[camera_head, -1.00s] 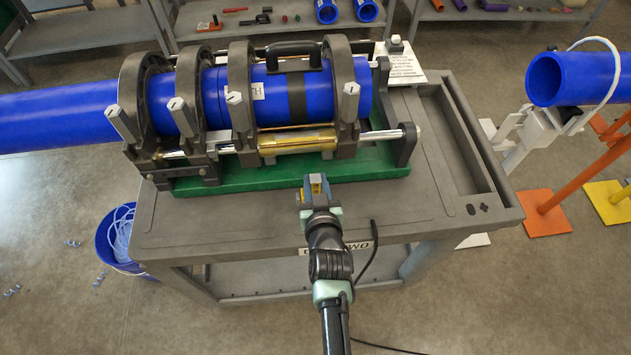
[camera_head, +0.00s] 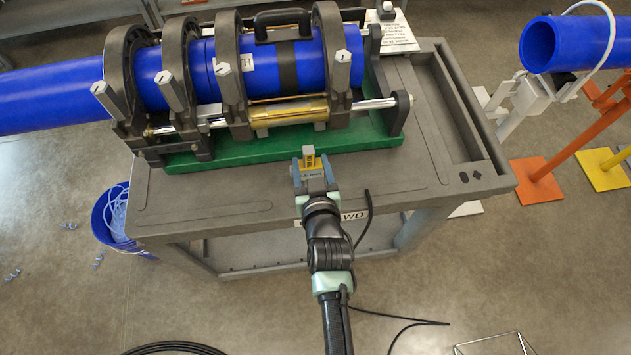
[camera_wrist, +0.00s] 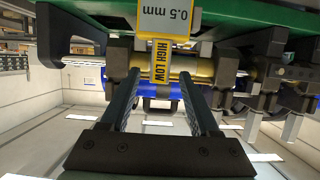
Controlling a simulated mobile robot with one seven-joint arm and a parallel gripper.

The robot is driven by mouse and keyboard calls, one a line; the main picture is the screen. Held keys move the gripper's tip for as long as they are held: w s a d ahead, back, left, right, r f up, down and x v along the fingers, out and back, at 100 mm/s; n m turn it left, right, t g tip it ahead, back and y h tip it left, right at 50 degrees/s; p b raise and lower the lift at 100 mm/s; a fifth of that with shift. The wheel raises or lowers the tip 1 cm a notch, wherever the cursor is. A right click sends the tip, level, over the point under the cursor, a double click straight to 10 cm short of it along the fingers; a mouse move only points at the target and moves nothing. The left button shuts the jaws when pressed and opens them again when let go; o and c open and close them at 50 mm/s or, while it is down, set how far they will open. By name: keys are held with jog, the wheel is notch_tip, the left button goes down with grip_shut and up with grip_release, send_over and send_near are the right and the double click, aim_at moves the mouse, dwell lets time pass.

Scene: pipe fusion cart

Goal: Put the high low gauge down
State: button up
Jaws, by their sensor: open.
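The high low gauge (camera_head: 310,160) is a small yellow piece on the cart's near side, in front of the green machine base. In the wrist view the gauge (camera_wrist: 162,46) shows a "HIGH LOW" strip and a pale "0.5 mm" plate. My gripper (camera_head: 311,164) is open, with a finger on each side of the gauge's near part. In the wrist view my gripper's fingers (camera_wrist: 158,78) stand apart with a gap between them, and the gauge lies at and beyond their tips. I cannot tell whether its underside rests fully on the cart.
The grey cart (camera_head: 215,205) has bare top to the left and right of my gripper. The fusion machine's green base (camera_head: 240,158) is close behind the gauge, with clamps and a blue pipe (camera_head: 50,100) above. A blue bucket (camera_head: 112,225) stands at left on the floor.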

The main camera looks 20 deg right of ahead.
jog(key=v, duration=0.8)
jog(key=shift+b, duration=0.35)
jog(key=w+a+r+n+t, duration=0.15)
jog(key=w+r, duration=0.25)
jog(key=r, duration=0.7)
jog(key=w+a+r+t+y, duration=0.1)
jog(key=w+a+r+t, duration=0.15)
jog(key=r, duration=0.85)
jog(key=w+a+r+n+t, duration=0.1)
jog(key=w+r+t, duration=0.25)
jog(key=r, duration=0.75)
jog(key=s+a+r+t+y, duration=0.1)
jog(key=s+r, duration=0.3)
jog(key=r, duration=0.5)
jog(key=s+a+r+t+y, duration=0.1)
jog(key=s+a+r+t, duration=0.2)
jog(key=r, duration=0.7)
jog(key=s+a+r+t, duration=0.2)
jog(key=s+a+r, duration=0.2)
jog(key=r, duration=0.6)
jog(key=shift+s+n+y, duration=0.35)
jog(key=shift+y, duration=0.05)
jog(key=shift+f+t, duration=0.15)
jog(key=shift+t, duration=0.1)
